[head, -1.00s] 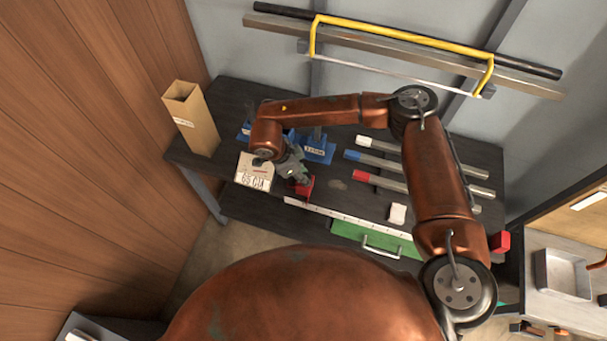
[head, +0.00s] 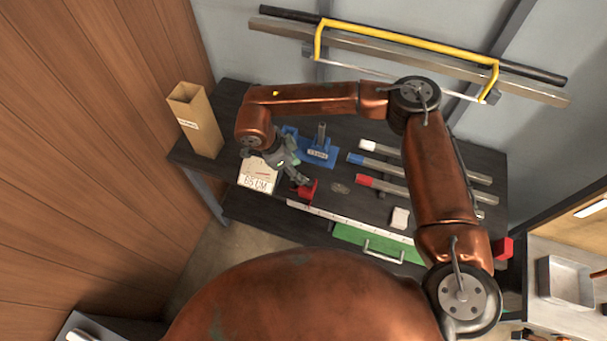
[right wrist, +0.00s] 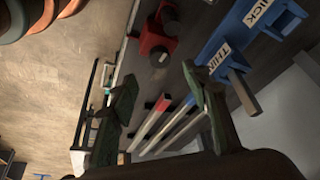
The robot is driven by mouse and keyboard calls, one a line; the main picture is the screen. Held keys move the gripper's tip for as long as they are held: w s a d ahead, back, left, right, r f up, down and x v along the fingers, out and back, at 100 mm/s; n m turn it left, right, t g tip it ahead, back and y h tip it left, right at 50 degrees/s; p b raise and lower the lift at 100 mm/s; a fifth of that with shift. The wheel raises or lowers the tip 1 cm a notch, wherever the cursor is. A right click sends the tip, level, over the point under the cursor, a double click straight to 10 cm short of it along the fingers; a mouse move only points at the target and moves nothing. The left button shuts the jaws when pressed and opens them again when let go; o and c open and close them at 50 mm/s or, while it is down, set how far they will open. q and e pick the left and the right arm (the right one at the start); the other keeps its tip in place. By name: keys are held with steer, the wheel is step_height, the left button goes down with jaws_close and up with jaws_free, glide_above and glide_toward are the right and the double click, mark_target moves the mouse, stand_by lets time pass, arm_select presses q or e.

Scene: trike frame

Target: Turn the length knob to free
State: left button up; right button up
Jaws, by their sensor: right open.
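The red stop block (head: 308,190) sits at the left end of the white ruler strip (head: 345,219) on the dark bench. In the right wrist view the red block (right wrist: 156,40) carries dark round knob-like parts; I cannot read any marking or setting on them. My right gripper (head: 300,176) is just behind and left of the block, apart from it as far as I can see. Its two fingers stand wide apart and empty in the right wrist view (right wrist: 165,98). A card reading 65 CM (head: 257,178) stands left of the block. My left gripper is not in view.
Blue holders, labelled THIN (right wrist: 222,58) and THICK (right wrist: 262,10), stand behind the gripper. Several colour-tipped bars (head: 400,187) lie to the right. A cardboard box (head: 195,120) stands at the left, and a green drawer (head: 380,243) is at the front.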

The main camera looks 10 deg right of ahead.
steer(key=shift+v, duration=2.1)
